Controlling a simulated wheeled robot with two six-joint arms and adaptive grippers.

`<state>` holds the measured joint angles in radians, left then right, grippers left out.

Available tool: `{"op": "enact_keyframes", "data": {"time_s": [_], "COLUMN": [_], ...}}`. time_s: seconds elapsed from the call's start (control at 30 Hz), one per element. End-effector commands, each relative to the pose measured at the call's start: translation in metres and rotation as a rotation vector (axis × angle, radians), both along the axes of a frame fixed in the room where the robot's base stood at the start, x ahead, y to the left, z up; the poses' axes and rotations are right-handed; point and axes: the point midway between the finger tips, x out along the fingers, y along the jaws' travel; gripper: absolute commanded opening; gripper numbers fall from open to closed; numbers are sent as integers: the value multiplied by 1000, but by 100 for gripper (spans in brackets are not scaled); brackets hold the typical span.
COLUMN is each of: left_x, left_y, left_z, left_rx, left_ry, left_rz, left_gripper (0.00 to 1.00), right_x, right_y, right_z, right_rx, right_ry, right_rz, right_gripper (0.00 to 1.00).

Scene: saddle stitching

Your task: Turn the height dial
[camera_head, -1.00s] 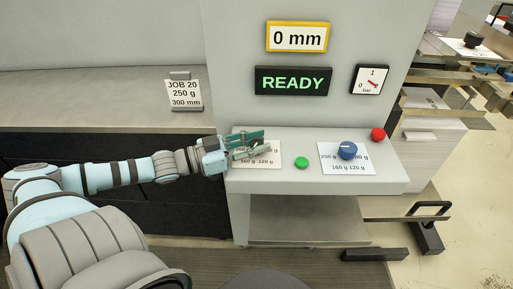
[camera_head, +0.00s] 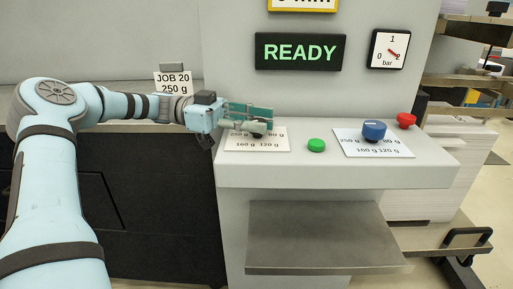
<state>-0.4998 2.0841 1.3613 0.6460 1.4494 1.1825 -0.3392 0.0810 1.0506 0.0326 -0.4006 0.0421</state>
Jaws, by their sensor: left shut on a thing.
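A dark grey dial (camera_head: 258,129) sits on the left white scale card (camera_head: 247,144) on the machine's ledge. My left gripper (camera_head: 262,118) reaches in from the left and is shut on this dial. Its green fingers hide much of the dial, so its pointer cannot be read. A second, blue dial (camera_head: 374,130) stands free on the right scale card (camera_head: 357,148). Both cards carry gram marks such as 160 g and 120 g. My right gripper is out of view.
A green button (camera_head: 316,145) lies between the cards, and a red button (camera_head: 406,120) is at the right. A READY display (camera_head: 300,51) and a bar gauge (camera_head: 389,49) are above. A JOB 20, 250 g card (camera_head: 173,82) stands behind my left arm.

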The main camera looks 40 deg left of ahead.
Motion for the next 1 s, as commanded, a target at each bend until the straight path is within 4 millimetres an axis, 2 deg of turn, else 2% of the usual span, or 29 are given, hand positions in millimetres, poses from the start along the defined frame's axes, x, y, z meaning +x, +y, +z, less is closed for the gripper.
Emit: {"op": "enact_keyframes", "data": {"time_s": [0.13,0.4,0.87,0.9,1.0], "left_x": [1,1,0,0,0], "left_y": [-1,-2,-2,-2,-2], "left_z": [-1,2,2,2,2], "left_rx": [6,1,-2,-3,-2], "left_ry": [7,0,-4,-5,-4], "left_rz": [-73,-157,-171,-171,-170], "left_gripper": [0,0,0,33,47], "right_x": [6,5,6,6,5], "right_y": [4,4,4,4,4], "right_z": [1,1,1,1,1], "right_rx": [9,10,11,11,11], "right_ry": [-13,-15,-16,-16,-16], "right_rz": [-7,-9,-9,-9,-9], "right_gripper": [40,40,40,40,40]}}
